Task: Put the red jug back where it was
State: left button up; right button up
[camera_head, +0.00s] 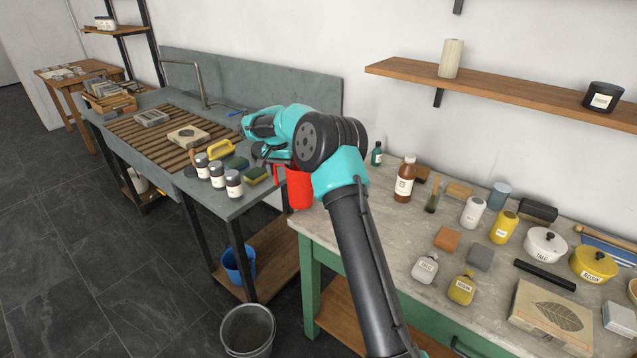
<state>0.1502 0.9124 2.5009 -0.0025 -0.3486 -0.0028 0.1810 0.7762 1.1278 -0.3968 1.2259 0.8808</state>
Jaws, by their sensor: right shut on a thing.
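The red jug (299,190) shows in the head view, at the left end of the marble-topped bench, partly hidden behind my right arm. My right gripper (268,155) is at its upper left, in front of the grey sink counter, and is shut on the jug. The jug looks roughly upright. Its base is near the bench's left edge; I cannot tell whether it touches the top. My left gripper is not in view.
The marble bench (385,245) holds a brown bottle (405,178), a yellow bottle (504,227), a white pot (545,246) and a leaf-marked stone (551,317). Small jars (234,183) and sponges stand on the sink counter (222,205). A gap separates the two, with a bucket (247,330) below.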

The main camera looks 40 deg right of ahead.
jog(key=a+r+n, duration=0.1)
jog(key=a+r, duration=0.2)
jog(key=a, duration=0.8)
jog(key=a+r+n, duration=0.2)
jog(key=a, duration=0.9)
jog(key=a+r+n, duration=0.1)
jog(key=a+r, duration=0.2)
jog(key=a, duration=0.9)
jog(key=shift+w+r, duration=0.2)
jog(key=shift+r, duration=0.15)
